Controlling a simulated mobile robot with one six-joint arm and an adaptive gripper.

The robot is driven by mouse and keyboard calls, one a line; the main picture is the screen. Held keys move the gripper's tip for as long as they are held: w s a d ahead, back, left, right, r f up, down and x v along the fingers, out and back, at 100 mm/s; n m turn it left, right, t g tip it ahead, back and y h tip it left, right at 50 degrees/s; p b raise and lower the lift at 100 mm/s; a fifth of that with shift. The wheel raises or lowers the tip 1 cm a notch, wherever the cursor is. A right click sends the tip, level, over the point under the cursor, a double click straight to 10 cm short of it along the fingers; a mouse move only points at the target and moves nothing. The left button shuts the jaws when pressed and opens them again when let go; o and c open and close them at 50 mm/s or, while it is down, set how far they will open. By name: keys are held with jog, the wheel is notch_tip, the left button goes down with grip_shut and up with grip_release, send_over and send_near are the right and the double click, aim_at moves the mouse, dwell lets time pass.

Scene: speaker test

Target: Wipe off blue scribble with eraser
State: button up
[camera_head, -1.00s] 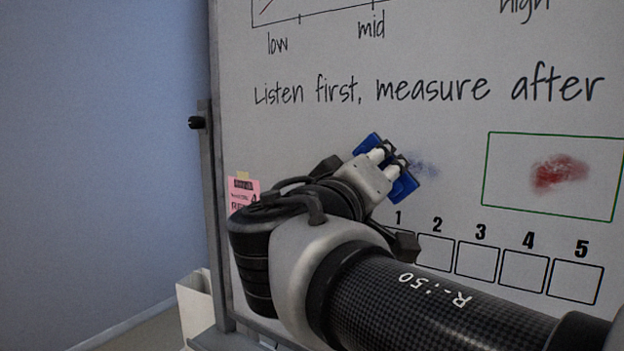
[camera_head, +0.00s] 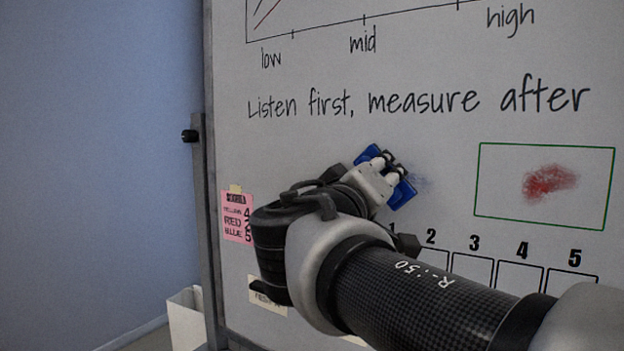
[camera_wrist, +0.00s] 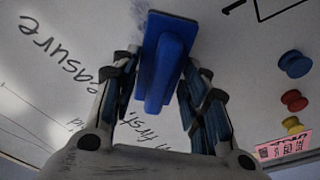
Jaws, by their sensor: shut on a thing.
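My gripper (camera_head: 388,167) is shut on the blue eraser (camera_head: 402,194) and holds it at the whiteboard (camera_head: 300,150). The eraser (camera_wrist: 165,62) also shows in the wrist view between the fingers of my gripper (camera_wrist: 160,85), its far face towards the board. I cannot tell whether it touches the board. The blue scribble (camera_head: 421,183) is a faint smudge just right of the eraser in the head view. In the wrist view the scribble (camera_wrist: 124,55) is a pale smear beside the eraser; part of it is hidden behind the eraser.
A red scribble (camera_head: 550,181) lies inside a green frame (camera_head: 476,178) on the right. Numbered boxes (camera_head: 519,277) run below. A pink note (camera_head: 237,217) is on the left. Blue, red and yellow magnets (camera_wrist: 295,64) show in the wrist view. A white bin (camera_head: 187,318) stands lower left.

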aim_at(402, 180)
jog(key=shift+b+x, duration=0.35)
jog(key=shift+x, duration=0.6)
jog(key=shift+d, duration=0.1)
jog(key=shift+s+d+f+b, duration=0.15)
jog(key=shift+s+d+b, duration=0.85)
jog(key=shift+d+b, duration=0.25)
jog(key=shift+s+d+b, duration=0.55)
jog(key=shift+s+d, duration=0.05)
jog(key=shift+d, duration=0.25)
jog(key=shift+s+d+b, duration=0.55)
jog(key=shift+d, duration=0.3)
jog(key=shift+w+a, duration=0.7)
jog(key=shift+a, duration=0.35)
jog(key=shift+w+a, duration=0.75)
jog(key=shift+a, duration=0.25)
jog(key=shift+w+a, duration=0.7)
jog(key=shift+a, duration=0.35)
